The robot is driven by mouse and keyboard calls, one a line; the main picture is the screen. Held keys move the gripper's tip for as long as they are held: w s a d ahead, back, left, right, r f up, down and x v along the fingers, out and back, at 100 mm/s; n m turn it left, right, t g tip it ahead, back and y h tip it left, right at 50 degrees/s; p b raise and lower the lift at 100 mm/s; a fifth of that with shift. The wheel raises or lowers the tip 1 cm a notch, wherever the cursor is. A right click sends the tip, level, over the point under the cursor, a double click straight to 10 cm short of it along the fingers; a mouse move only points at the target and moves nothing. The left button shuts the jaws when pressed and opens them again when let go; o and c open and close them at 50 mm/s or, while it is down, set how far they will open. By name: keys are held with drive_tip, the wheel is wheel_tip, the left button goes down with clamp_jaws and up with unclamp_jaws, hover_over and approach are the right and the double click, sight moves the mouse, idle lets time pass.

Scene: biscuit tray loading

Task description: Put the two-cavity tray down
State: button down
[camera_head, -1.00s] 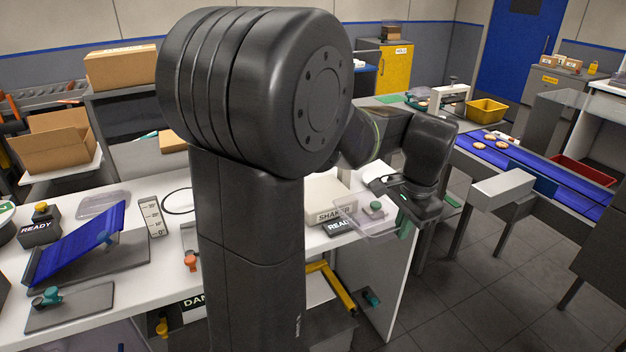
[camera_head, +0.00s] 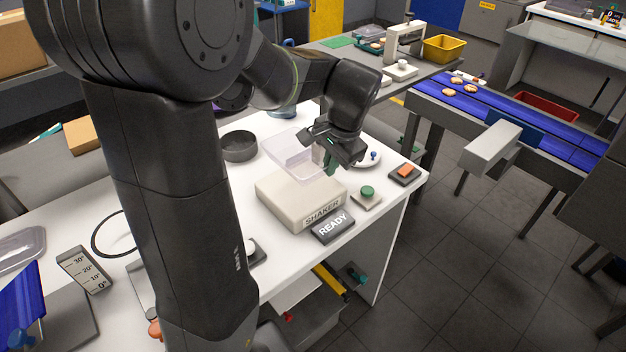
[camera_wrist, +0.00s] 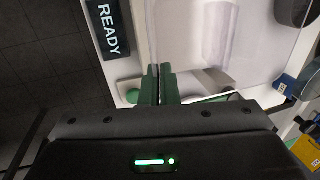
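The two-cavity tray is a clear plastic tray (camera_head: 288,150) at the far edge of the shaker (camera_head: 285,190), a pale box on the white table. The tray also shows in the wrist view (camera_wrist: 200,35), stretching away from the fingers. My gripper (camera_head: 331,162) has green fingertips shut on the tray's near right edge; they sit close together in the wrist view (camera_wrist: 160,85). The tray looks roughly level. I cannot tell whether its underside touches the shaker top or hangs above it.
The READY sign (camera_head: 333,227), a green button (camera_head: 367,192) and an orange switch (camera_head: 405,174) line the front right of the table. A dark round pan (camera_head: 239,146) stands left of the tray. The blue conveyor (camera_head: 480,108) is beyond the table.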

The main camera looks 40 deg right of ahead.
sight(327, 196)
drive_tip(key=shift+s+f+x, duration=0.1)
drive_tip(key=shift+s+x, duration=0.15)
drive_tip(key=shift+x, duration=0.85)
drive_tip(key=shift+s+f+x, duration=0.1)
drive_tip(key=shift+s+x, duration=0.2)
drive_tip(key=shift+x, duration=0.85)
drive_tip(key=shift+s+x, duration=0.25)
drive_tip(key=shift+x, duration=0.85)
drive_tip(key=shift+f, duration=0.1)
drive_tip(key=shift+f, duration=0.15)
drive_tip(key=c, duration=1.7)
unclamp_jaws()
drive_tip(key=shift+d, duration=0.1)
drive_tip(key=v, duration=1.2)
drive_tip(key=shift+r, duration=0.3)
